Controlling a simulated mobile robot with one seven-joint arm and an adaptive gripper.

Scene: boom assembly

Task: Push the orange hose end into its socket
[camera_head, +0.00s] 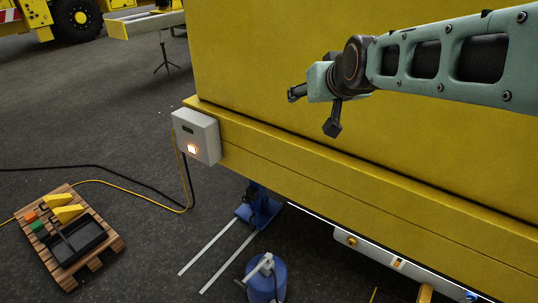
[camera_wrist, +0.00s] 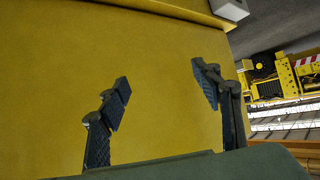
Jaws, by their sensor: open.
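My gripper (camera_head: 315,110) is open and empty at the upper right of the head view, in front of the large yellow body (camera_head: 270,55). In the wrist view its two fingers (camera_wrist: 162,85) stand wide apart with only yellow surface behind them. I cannot clearly make out the orange hose end or its socket. A small orange piece (camera_head: 425,293) shows at the bottom edge of the head view, below a white bar (camera_head: 375,250) with small orange parts. I cannot tell whether these belong to the hose. My gripper is well above them.
A grey box (camera_head: 196,136) with a lit orange button is on the yellow body's corner, with cables below it. A pallet (camera_head: 115,243) with a black tray lies at lower left. A blue cylinder (camera_head: 266,283) and a blue jack (camera_head: 258,210) stand below. Open asphalt lies left.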

